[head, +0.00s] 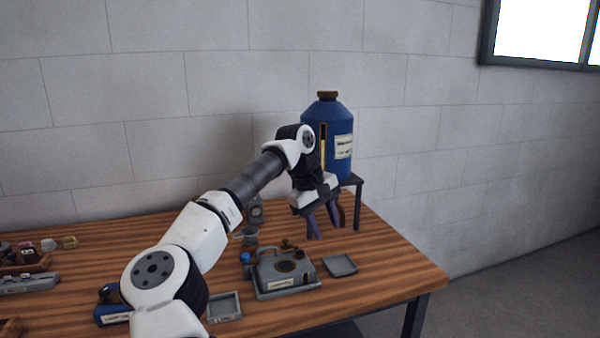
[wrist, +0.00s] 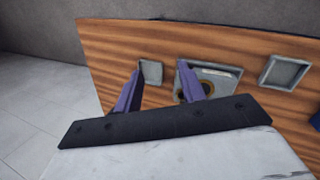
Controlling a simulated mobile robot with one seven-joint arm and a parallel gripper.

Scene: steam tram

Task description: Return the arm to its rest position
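My arm reaches out from the bottom of the head view over a striped wooden table (head: 110,243). My gripper (head: 327,236) hangs above the table near its right end, with its purple fingers pointing down. In the wrist view the two fingers of my gripper (wrist: 158,75) stand well apart, with nothing held between them. Below it are a grey metal device (head: 286,274) with a round dark opening and a small square grey tray (head: 340,265). The device also shows in the wrist view (wrist: 222,72), partly hidden by a finger.
A blue bottle (head: 342,115) stands on a dark stand (head: 357,186) close behind my gripper. Another grey tray (head: 225,307) and a blue item (head: 108,316) lie near my arm. Small items and a grey box (head: 28,284) sit at far left. A wall runs behind the table.

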